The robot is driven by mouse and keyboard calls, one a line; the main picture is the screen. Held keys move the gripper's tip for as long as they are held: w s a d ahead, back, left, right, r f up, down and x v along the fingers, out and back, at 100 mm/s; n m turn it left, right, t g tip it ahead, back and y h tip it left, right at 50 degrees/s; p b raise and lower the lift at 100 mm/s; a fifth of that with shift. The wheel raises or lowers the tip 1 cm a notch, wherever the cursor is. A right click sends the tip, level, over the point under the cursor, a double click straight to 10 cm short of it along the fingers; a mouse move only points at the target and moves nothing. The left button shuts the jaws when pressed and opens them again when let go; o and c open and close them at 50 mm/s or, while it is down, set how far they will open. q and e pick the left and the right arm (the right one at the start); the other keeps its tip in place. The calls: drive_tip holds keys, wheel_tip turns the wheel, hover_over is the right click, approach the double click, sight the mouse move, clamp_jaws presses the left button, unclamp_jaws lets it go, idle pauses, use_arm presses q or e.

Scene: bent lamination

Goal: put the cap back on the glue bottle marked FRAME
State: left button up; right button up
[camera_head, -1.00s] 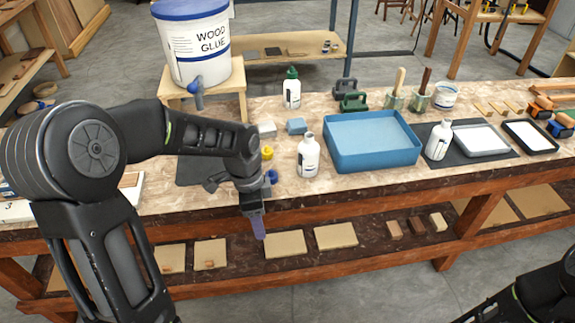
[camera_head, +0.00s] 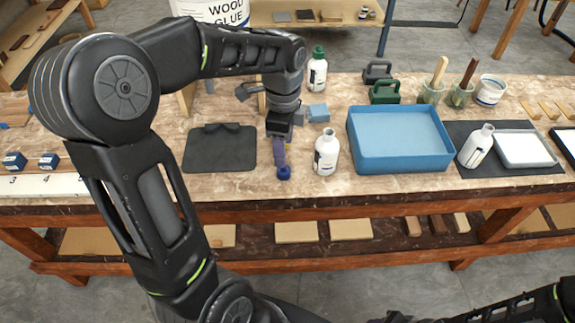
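My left gripper (camera_head: 280,152) points down over the bench, its fingertips just above or at a small blue cap (camera_head: 284,173). Its fingers are seen edge-on, so the gap between them is hidden. A white glue bottle (camera_head: 326,153) without a cap stands just right of the gripper. A third white bottle (camera_head: 317,74) wears a green cap, farther back. The bottle labels are too small to read. My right arm shows at the bottom right, its gripper out of view.
The blue tray (camera_head: 356,158) fills the middle of the bench. A dark mat (camera_head: 220,150) lies left of the gripper. A light blue block (camera_head: 318,113) is behind it. Green and grey clamp-like tools (camera_head: 385,92) and brush pots (camera_head: 430,93) stand at the back.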

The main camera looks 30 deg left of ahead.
sight(284, 170)
use_arm(q)
drive_tip(key=shift+w+f, duration=0.1)
drive_tip(key=shift+f, duration=1.3)
drive_tip(key=shift+f, duration=0.1)
wheel_tip(284, 170, down, 5)
drive_tip(key=shift+p, duration=0.45)
drive_tip(key=shift+c, duration=0.2)
clamp_jaws()
